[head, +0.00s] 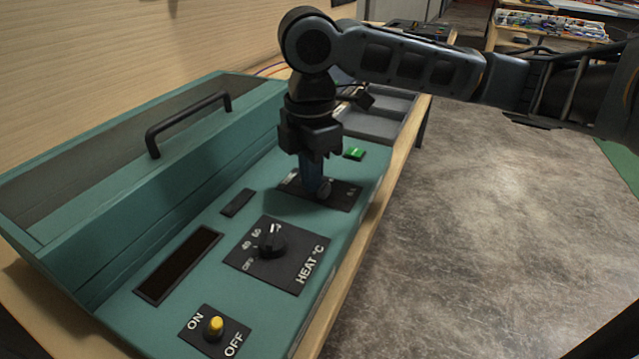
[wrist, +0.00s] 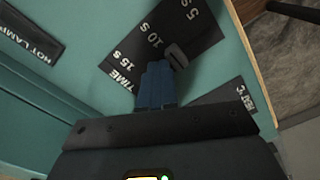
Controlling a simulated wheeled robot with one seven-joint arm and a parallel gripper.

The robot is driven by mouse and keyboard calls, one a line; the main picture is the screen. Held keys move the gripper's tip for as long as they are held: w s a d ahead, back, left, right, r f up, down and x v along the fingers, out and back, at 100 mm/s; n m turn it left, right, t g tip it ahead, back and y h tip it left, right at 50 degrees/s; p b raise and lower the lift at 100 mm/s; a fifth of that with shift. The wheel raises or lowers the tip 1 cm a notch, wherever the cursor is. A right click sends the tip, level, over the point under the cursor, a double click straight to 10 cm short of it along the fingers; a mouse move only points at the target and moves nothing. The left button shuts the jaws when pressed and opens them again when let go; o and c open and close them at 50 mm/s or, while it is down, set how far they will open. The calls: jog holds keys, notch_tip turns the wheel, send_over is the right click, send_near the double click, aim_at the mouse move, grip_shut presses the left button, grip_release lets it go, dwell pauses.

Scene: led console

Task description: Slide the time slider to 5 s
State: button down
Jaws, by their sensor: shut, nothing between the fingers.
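The time slider's black plate (head: 345,194) lies on the teal console. In the wrist view the plate (wrist: 205,38) reads TIME, 15 s, 10 s and 5 s, with 5 s at the top end. The dark grey slider knob (wrist: 177,55) stands roughly across from the 10 s mark; its slot is mostly hidden. My gripper (head: 316,190) is shut and empty, pointing down over the plate. Its blue fingertips (wrist: 158,70) are right beside the knob, on its 15 s side. I cannot tell whether they touch it.
A heat dial (head: 272,240) and a yellow on/off switch (head: 214,325) sit nearer on the console. A green button (head: 354,153) is just beyond the slider plate. A black handle (head: 188,122) rises at the left. Grey trays (head: 378,118) stand behind.

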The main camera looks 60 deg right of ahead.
aim_at(330, 197)
jog(key=shift+s, duration=1.75)
jog(key=shift+w, duration=0.1)
jog(key=shift+w+r+p, duration=0.5)
jog(key=shift+w, duration=0.05)
jog(key=shift+r+p, duration=2.95)
jog(key=shift+r, duration=0.6)
jog(key=shift+f, duration=0.1)
